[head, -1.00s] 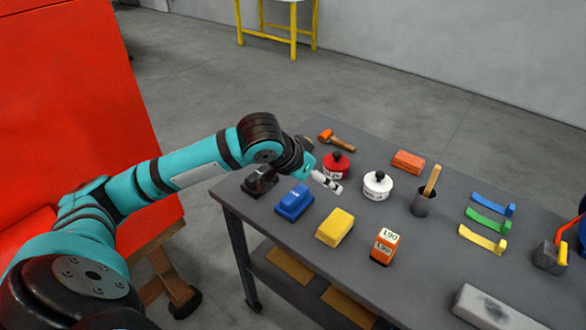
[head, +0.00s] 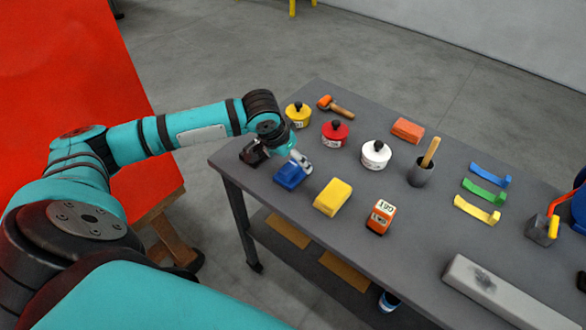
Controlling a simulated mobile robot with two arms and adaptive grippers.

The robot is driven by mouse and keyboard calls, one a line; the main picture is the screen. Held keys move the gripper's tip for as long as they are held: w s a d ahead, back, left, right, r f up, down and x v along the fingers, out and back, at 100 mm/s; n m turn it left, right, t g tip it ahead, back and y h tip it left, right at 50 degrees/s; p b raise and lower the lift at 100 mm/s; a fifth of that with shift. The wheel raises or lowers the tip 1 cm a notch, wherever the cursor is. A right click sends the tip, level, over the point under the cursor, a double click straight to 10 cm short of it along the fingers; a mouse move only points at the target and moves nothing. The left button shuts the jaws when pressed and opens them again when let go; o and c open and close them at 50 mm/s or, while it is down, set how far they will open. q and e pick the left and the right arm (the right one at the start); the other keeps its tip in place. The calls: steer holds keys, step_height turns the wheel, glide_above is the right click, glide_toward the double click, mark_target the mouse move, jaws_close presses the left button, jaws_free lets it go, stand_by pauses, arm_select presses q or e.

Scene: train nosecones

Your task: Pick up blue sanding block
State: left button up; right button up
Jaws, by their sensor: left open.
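The blue sanding block (head: 289,175) lies on the dark grey table (head: 255,197) near its left end, between a black block and a yellow block. My left gripper (head: 301,161) is open and empty, just above and at the far right edge of the blue block. It partly overlaps the block in the head view, and I cannot tell whether it touches it. My right gripper is not in view. A teal arm link of mine fills the lower left.
The black block (head: 252,153) and yellow block (head: 333,197) stand close on either side. Behind are yellow (head: 298,115), red (head: 335,132) and white (head: 376,155) lidded pots.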

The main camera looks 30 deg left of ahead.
mark_target(292, 164)
arm_select(q)
steer(key=shift+f, duration=0.2)
steer(key=p+x, duration=0.1)
steer(key=x, duration=0.3)
steer(key=shift+s+f, duration=0.1)
steer(key=shift+f, duration=0.45)
steer(key=shift+c, duration=0.6)
steer(key=c, duration=1.2)
steer(key=shift+c, duration=0.3)
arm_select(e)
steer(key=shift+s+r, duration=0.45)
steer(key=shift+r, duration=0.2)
arm_select(q)
steer(key=shift+r, duration=0.1)
